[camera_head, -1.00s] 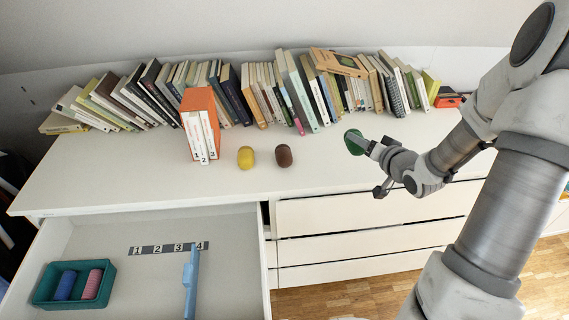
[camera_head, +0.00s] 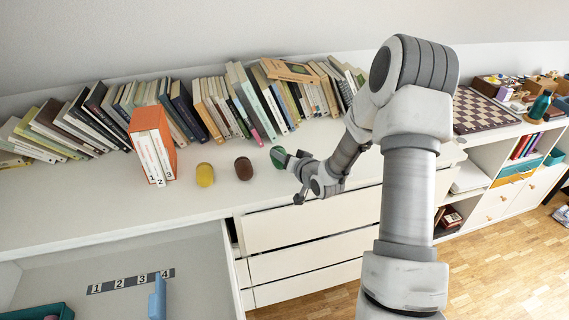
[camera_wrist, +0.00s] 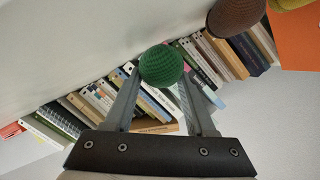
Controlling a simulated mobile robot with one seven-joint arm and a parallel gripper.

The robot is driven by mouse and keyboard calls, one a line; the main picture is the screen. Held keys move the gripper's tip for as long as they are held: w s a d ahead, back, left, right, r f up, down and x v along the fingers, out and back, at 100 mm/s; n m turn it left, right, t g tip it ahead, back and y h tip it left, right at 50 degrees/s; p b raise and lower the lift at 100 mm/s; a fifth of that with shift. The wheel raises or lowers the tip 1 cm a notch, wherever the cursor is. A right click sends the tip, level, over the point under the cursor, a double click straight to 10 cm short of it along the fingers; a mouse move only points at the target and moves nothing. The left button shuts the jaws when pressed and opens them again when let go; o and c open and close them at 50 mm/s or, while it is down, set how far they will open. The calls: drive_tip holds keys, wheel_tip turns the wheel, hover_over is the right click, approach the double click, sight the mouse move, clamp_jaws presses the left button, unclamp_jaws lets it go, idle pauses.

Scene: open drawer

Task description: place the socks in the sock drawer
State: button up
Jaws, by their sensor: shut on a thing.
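A green knitted sock ball (camera_head: 278,154) is held at the tip of my gripper (camera_head: 287,159), above or near the dresser top. In the wrist view the green ball (camera_wrist: 161,66) sits between the two fingers. A brown sock ball (camera_head: 243,169) and a yellow one (camera_head: 204,175) rest on the dresser top, left of my gripper. The open drawer (camera_head: 70,265) is at lower left, with a strip labelled 1 to 4 (camera_head: 130,281) and a light blue divider (camera_head: 158,297). A teal tray (camera_head: 67,311) is cut off by the frame edge.
An orange holder with white numbered volumes (camera_head: 153,143) stands left of the yellow ball. A row of leaning books (camera_head: 190,105) lines the back wall. A shelf with a chessboard (camera_head: 482,110) stands at right. The dresser top's front strip is clear.

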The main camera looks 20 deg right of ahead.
drive_tip(key=shift+f, duration=0.95)
drive_tip(key=shift+f, duration=0.1)
drive_tip(key=shift+f+b, duration=0.15)
drive_tip(key=shift+b, duration=0.2)
drive_tip(key=o, duration=1.4)
drive_tip(key=shift+c, duration=0.2)
